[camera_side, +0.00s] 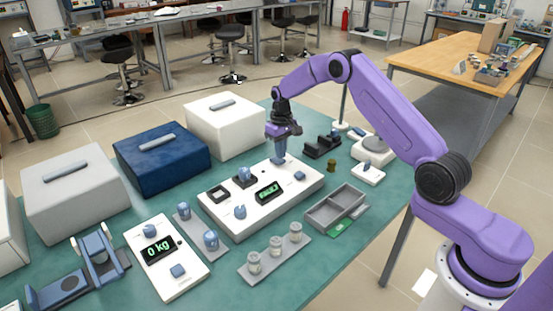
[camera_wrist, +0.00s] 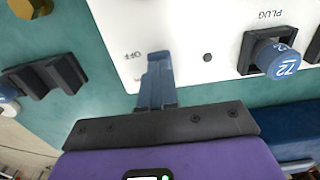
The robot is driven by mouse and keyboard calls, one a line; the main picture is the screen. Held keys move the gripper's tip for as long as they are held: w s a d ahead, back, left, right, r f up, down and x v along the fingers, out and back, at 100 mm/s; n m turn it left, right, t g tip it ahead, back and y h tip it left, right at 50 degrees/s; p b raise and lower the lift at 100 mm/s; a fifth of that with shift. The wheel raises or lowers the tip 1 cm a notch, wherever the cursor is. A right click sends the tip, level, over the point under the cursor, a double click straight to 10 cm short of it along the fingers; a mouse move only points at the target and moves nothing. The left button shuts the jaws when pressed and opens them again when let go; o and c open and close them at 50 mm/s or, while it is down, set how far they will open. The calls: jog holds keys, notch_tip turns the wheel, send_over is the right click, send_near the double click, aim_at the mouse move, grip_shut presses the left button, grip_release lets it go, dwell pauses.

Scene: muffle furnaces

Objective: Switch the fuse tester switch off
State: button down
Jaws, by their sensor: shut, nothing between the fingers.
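The fuse tester is a long white panel (camera_side: 221,221) with a green-lit display (camera_side: 269,191). It also fills the upper part of the wrist view (camera_wrist: 190,25). My gripper (camera_side: 279,160) points down at the tester's far edge, with its blue-grey fingers together and empty. In the wrist view my gripper (camera_wrist: 158,58) lies over the panel's edge beside the printed OFF label (camera_wrist: 132,55). The switch is not clearly visible there; the fingers may hide it. I cannot tell whether the fingers touch the panel.
A blue plug (camera_wrist: 276,58) marked 72 sits in a dark socket near the PLUG label. White (camera_side: 225,128) and dark blue (camera_side: 160,158) boxes stand behind the tester.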

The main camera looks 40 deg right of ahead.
jog(key=shift+f, duration=0.75)
dwell(0.4)
jog(key=shift+r, duration=0.15)
jog(key=shift+r, duration=3.4)
